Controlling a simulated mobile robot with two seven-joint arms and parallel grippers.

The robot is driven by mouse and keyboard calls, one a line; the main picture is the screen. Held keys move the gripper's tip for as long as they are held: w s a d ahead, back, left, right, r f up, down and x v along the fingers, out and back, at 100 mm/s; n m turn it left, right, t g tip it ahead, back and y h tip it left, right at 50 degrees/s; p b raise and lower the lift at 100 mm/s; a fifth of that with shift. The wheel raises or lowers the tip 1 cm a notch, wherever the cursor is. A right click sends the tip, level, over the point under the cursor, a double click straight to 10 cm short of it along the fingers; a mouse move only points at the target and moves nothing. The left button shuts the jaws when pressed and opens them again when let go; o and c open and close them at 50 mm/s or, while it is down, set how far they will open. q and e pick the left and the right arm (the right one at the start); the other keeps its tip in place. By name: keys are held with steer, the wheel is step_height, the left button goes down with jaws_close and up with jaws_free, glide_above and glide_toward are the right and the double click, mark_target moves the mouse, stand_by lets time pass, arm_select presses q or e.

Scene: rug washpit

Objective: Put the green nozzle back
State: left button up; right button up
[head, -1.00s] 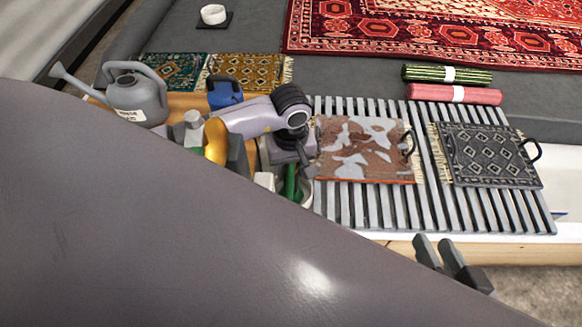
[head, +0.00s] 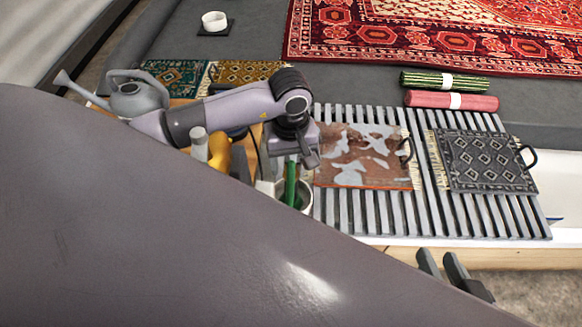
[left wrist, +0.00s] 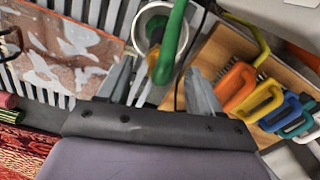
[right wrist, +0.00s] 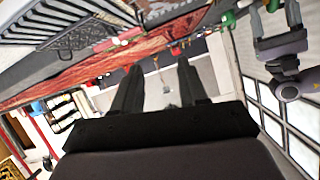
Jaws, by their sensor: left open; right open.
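The green nozzle (head: 291,183) stands tilted in a pale round cup (head: 306,197) at the left end of the slatted rack. My right gripper (head: 442,266) is open and empty near the rack's front edge.
A slatted rack (head: 425,205) holds a stained brown mat (head: 350,165) and a dark patterned mat (head: 488,160). A watering can (head: 137,95) stands at left. A wooden board (left wrist: 222,55) carries several coloured handles close to the left gripper. Rolled rugs (head: 450,101) lie behind.

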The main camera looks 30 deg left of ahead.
arm_select(q)
step_height(320, 180, up, 6)
steer(key=shift+r+p, duration=0.2)
steer(key=shift+p, duration=0.45)
